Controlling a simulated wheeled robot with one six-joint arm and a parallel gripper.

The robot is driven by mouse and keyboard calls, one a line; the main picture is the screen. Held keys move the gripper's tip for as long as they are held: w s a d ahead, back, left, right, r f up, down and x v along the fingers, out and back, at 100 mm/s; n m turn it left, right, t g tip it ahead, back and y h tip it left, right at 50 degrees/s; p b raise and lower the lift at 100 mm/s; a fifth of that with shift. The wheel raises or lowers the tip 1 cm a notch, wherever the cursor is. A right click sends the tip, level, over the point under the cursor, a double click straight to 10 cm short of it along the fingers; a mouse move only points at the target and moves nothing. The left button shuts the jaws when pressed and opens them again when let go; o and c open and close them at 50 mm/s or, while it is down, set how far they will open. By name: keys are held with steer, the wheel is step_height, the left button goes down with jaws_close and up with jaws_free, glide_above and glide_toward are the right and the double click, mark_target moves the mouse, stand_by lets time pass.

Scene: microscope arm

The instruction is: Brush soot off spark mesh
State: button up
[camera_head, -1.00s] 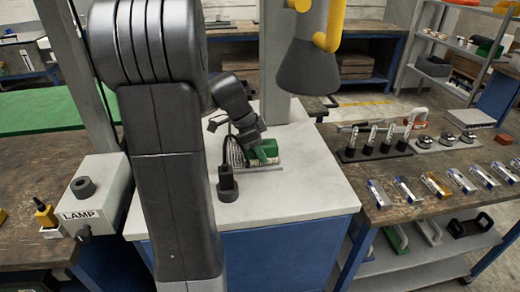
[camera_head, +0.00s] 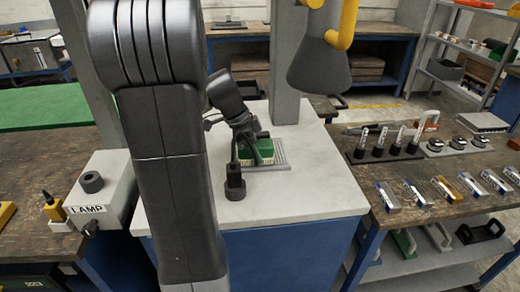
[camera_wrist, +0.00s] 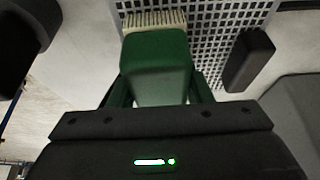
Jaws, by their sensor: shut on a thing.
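My gripper (camera_head: 255,150) is shut on a green brush (camera_wrist: 158,62) with pale bristles. In the head view the brush (camera_head: 262,148) is over a grey perforated mesh (camera_head: 281,158) on the white bench top. In the wrist view the bristles (camera_wrist: 153,20) lie over the left part of the mesh (camera_wrist: 215,30), which has square holes. Whether the bristles touch the mesh is hard to tell. No clear soot shows on the visible part. The arm hides part of the mesh in the head view.
A small dark upright fixture (camera_head: 235,185) stands on the white bench top (camera_head: 300,195) in front of the mesh. A dark block (camera_wrist: 250,60) lies at the mesh's right in the wrist view. A lamp box (camera_head: 100,190) stands left. A dark hood (camera_head: 320,65) hangs behind.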

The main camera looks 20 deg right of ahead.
mark_target(266, 142)
steer(key=shift+w+a, duration=0.15)
steer(key=shift+a, duration=0.4)
steer(key=shift+d, duration=0.2)
steer(key=shift+s+d+r, duration=0.1)
steer(key=shift+s+d, duration=0.05)
steer(key=shift+d, duration=0.4)
steer(key=shift+s+d, duration=0.15)
steer(key=shift+d, duration=0.4)
steer(key=shift+d, duration=0.1)
steer(key=shift+s+d, duration=0.2)
steer(key=shift+d, duration=0.35)
steer(key=shift+s+d, duration=0.15)
steer(key=shift+d, duration=0.4)
steer(key=shift+a+b, duration=0.1)
steer(key=shift+b, duration=0.2)
